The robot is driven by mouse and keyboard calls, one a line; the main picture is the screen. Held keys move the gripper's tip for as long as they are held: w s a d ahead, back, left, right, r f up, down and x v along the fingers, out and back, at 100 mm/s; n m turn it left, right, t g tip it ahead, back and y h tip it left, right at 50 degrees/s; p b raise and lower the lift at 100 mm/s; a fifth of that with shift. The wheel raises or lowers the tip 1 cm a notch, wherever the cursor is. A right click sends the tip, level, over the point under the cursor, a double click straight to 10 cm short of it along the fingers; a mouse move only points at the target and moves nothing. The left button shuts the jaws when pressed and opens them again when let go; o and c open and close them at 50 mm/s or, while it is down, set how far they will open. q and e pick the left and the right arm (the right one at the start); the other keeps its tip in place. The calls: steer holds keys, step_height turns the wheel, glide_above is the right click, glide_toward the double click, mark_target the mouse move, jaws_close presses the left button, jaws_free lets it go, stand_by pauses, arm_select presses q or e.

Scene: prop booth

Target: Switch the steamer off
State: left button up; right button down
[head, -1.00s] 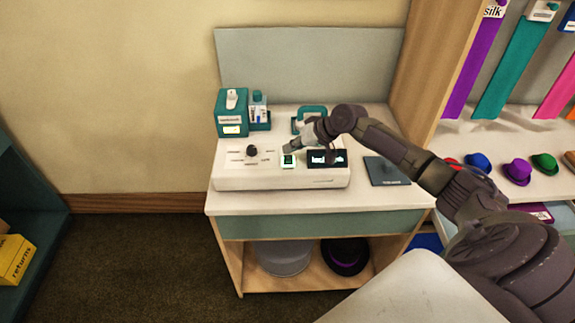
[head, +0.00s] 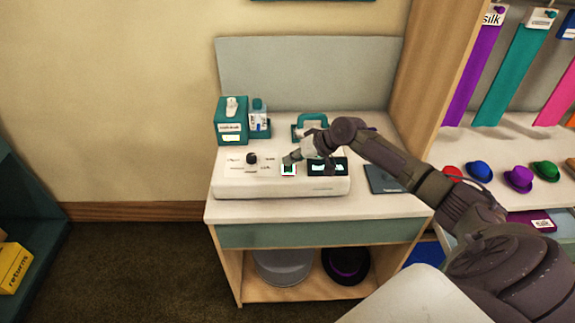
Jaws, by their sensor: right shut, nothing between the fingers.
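The steamer (head: 231,186) is a white console on the small table. On its sloping top are a black dial (head: 252,158), a small switch in a pale frame (head: 289,169) and a dark display (head: 327,167). The display has small pale teal patches, too small to read. My right gripper (head: 289,158) is shut and empty, its tip at the upper edge of the switch. I cannot tell whether it touches the switch. The gripper hides part of the console's back edge. My left gripper is not in view.
A teal box (head: 230,127) and a small bottle (head: 259,117) stand behind the steamer, and a teal-handled thing (head: 311,121) is behind my gripper. A dark flat pad (head: 383,178) lies to the right. Colored hats (head: 519,178) line the right shelf.

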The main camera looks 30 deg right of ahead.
steer(key=shift+f, duration=0.1)
stand_by(0.5)
steer(key=shift+s+f, duration=0.1)
steer(key=shift+f, duration=0.35)
steer(key=shift+a+r+p, duration=0.1)
steer(key=shift+r+p, duration=0.2)
steer(key=shift+p, duration=0.05)
step_height(320, 180, up, 6)
steer(key=p, duration=0.5)
steer(key=shift+r, duration=0.15)
